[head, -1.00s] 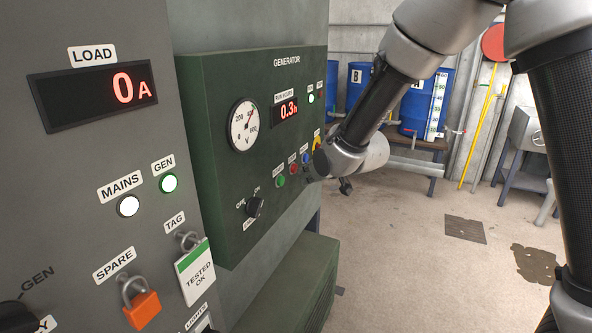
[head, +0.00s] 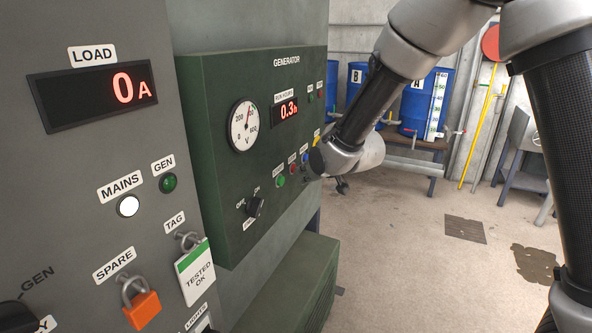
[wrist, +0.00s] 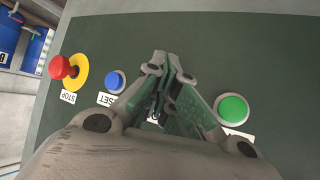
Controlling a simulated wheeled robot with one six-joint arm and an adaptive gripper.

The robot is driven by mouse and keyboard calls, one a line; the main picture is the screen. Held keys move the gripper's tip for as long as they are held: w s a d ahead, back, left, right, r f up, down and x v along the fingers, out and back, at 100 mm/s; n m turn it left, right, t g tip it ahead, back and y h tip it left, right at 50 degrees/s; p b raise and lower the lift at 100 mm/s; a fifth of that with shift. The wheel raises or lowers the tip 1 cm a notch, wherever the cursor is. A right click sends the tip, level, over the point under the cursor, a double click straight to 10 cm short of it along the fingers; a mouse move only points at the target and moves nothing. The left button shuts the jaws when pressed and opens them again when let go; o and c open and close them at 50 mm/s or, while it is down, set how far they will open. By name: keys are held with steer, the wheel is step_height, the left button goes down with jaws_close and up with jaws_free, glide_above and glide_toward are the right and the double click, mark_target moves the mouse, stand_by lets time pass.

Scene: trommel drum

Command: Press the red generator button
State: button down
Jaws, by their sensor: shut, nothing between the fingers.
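The green generator panel (head: 222,180) stands in the middle left of the head view. The small red button (head: 293,169) sits on it between a green button (head: 281,181) and a blue button (head: 305,158). In the wrist view my gripper (wrist: 167,72) is shut and empty, its fingertips together over the panel between the blue button (wrist: 115,81) and green button (wrist: 233,109). It hides the red button there, so I cannot tell whether the tips touch it. A red mushroom stop (wrist: 62,68) on a yellow ring is at the left.
The grey panel (head: 75,180) at left carries a load display reading 0 A, a padlock (head: 142,306) and a tag. A black rotary switch (head: 254,207) sits low on the generator panel. Blue barrels (head: 414,108) stand behind. The floor at right is mostly clear.

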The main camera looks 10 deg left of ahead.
steer(key=shift+s+d, duration=0.3)
steer(key=shift+d, duration=0.5)
steer(key=d, duration=0.1)
steer(key=s+d, duration=0.1)
steer(key=d, duration=0.2)
steer(key=shift+s+d, duration=0.35)
stand_by(0.4)
